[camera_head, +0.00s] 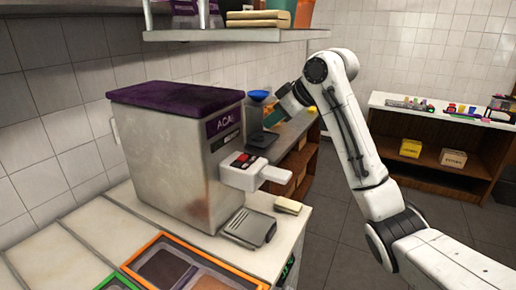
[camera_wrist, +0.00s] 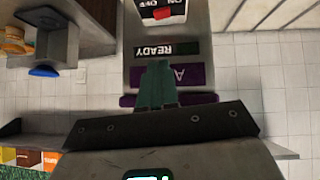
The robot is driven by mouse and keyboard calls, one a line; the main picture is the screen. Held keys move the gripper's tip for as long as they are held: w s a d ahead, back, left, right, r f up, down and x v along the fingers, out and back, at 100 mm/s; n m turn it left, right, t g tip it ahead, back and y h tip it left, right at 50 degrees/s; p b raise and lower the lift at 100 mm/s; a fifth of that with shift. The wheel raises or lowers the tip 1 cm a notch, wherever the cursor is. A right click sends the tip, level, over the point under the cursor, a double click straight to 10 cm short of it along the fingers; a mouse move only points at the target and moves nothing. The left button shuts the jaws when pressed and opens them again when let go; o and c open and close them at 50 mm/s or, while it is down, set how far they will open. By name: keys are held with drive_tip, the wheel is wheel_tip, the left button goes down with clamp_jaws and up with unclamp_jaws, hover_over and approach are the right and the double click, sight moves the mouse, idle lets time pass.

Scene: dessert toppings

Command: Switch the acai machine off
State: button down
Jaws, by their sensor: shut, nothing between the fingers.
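The acai machine (camera_head: 165,160) is a tall grey metal box with a purple lid, standing on the counter at the left of the head view. Its front panel (camera_head: 245,162) carries a red and black switch. In the wrist view the panel appears upside down, with a red switch (camera_wrist: 163,13) beside ON and OFF lettering, a READY label (camera_wrist: 166,49) and a purple sign. My gripper (camera_wrist: 157,66) has teal fingers, shut and empty, reaching over the sign toward the READY label. In the head view my gripper (camera_head: 271,119) is to the right of the machine's front, apart from the switch.
A white handle (camera_head: 276,175) sticks out below the panel. A blue-topped grey device (camera_head: 258,96) stands behind my gripper. A grey drip tray (camera_head: 250,227) and a pale block (camera_head: 288,206) lie in front. A wall shelf (camera_head: 235,35) hangs above. Topping bins (camera_head: 165,240) line the front.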

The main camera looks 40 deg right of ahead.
drive_tip(key=shift+a+f+h+b, duration=0.1)
drive_tip(key=shift+a+h+b, duration=0.3)
drive_tip(key=shift+b, duration=0.65)
drive_tip(key=shift+a, duration=0.1)
drive_tip(key=p, duration=0.2)
approach(244, 155)
drive_tip(key=w, duration=0.1)
drive_tip(key=w+a, duration=0.1)
drive_tip(key=w, duration=0.1)
drive_tip(key=shift+w+a+r, duration=0.15)
drive_tip(key=shift+w+r, duration=0.05)
drive_tip(key=shift+r, duration=0.1)
drive_tip(key=f, duration=0.1)
drive_tip(key=f+p, duration=0.1)
drive_tip(key=f, duration=0.1)
drive_tip(key=shift+w+d+f, duration=0.2)
drive_tip(key=shift+w, duration=0.2)
drive_tip(key=shift+f, duration=0.7)
drive_tip(key=shift+d, duration=0.1)
